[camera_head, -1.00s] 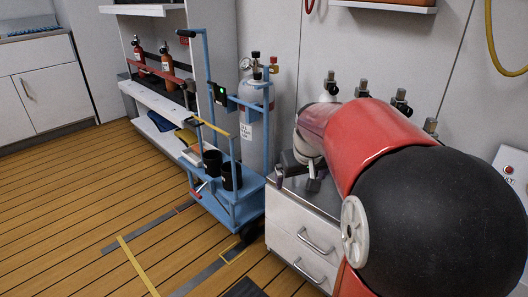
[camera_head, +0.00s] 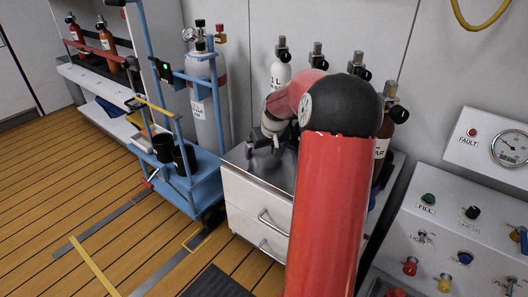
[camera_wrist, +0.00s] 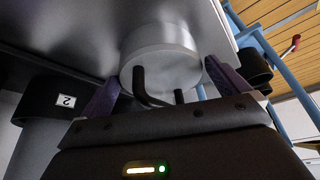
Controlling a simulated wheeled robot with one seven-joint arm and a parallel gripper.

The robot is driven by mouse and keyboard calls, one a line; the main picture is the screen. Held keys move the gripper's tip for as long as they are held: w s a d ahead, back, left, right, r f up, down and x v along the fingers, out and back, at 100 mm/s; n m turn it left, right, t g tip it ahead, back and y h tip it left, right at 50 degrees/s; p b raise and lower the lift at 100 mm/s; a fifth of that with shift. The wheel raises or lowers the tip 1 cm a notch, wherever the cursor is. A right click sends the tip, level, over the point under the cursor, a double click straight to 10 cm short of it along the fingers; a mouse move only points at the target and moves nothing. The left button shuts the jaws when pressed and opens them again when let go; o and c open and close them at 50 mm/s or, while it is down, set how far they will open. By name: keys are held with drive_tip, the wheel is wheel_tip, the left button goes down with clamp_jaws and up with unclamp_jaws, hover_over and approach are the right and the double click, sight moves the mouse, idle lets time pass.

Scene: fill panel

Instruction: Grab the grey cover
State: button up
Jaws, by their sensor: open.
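A round light-grey piece (camera_wrist: 160,55) with a black bent handle on its near face shows in the wrist view; I take it to be the grey cover. My gripper (camera_wrist: 163,90) is open, with one purple finger on either side of the handle. I cannot tell whether the fingers touch it. In the head view my gripper (camera_head: 262,152) is low over the steel top of the drawer cabinet (camera_head: 258,208). The cover cannot be made out clearly there, as my wrist and arm crowd that spot.
Several gas cylinders (camera_head: 281,68) stand behind the cabinet top. A blue cart (camera_head: 190,185) with black cups is close on its left. A fill panel (camera_head: 450,235) with knobs and a gauge is at right. A black ring labelled 2 (camera_wrist: 40,101) is left of my gripper.

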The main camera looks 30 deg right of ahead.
drive_tip(key=shift+w+f, duration=0.3)
drive_tip(key=shift+f, duration=0.3)
drive_tip(key=shift+c, duration=0.4)
drive_tip(key=c, duration=0.7)
drive_tip(key=shift+r, duration=0.1)
drive_tip(key=shift+c, duration=0.2)
